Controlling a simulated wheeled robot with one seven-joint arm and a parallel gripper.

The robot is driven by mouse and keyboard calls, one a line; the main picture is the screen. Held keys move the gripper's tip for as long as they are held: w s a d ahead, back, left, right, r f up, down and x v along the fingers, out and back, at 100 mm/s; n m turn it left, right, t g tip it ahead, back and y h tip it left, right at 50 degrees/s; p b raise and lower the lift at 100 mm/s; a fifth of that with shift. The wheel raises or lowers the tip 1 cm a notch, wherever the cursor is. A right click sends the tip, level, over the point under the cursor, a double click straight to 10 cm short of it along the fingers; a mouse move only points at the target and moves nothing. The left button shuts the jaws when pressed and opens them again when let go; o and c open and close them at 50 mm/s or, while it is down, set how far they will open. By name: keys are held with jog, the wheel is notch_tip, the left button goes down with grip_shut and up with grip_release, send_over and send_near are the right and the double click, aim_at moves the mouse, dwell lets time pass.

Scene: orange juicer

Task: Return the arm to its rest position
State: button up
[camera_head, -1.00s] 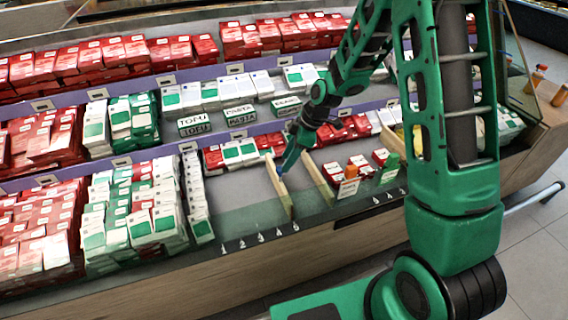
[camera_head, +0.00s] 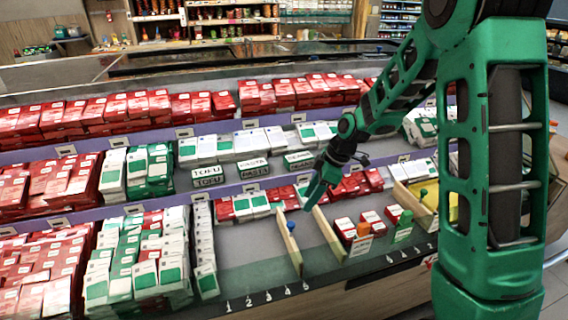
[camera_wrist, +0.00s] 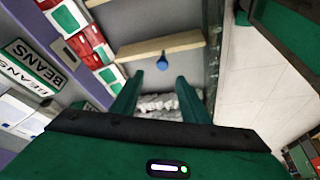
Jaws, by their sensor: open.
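My green arm (camera_head: 490,140) reaches out over the shelf from the right in the head view. My gripper (camera_head: 314,203) points down at the end of it, near the tops of two wooden dividers. In the wrist view the two green fingers of my gripper (camera_wrist: 158,80) are spread apart, with nothing between them. A blue knob (camera_wrist: 163,62) on a wooden divider (camera_wrist: 160,45) lies just beyond the fingertips there, apart from them. In the head view the blue knob (camera_head: 290,226) is below and left of the gripper.
A second wooden divider (camera_head: 328,233) stands just right of the gripper. Red boxes (camera_head: 345,228) and white-green boxes (camera_head: 150,275) fill the tiers. The grey lane (camera_head: 245,242) left of the blue-knob divider is bare.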

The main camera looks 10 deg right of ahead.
jog(key=s+d+r+m+h, duration=0.3)
jog(key=s+d+r+m, duration=0.6)
jog(key=s+d, duration=0.35)
jog(key=s+d+r+m, duration=0.1)
jog(key=s+d+m, duration=0.2)
jog(key=s+m, duration=0.3)
jog(key=s+d+r+m+g+h, duration=0.1)
jog(key=s+m, duration=0.4)
jog(key=s, duration=1)
jog(key=shift+s+d+r+m+g, duration=0.3)
jog(key=shift+s+d+r+m, duration=0.1)
jog(key=shift+d+r, duration=0.4)
jog(key=shift+w+d+f, duration=0.1)
jog(key=shift+w+f, duration=0.05)
jog(key=shift+w+f, duration=0.2)
jog(key=shift+w, duration=0.3)
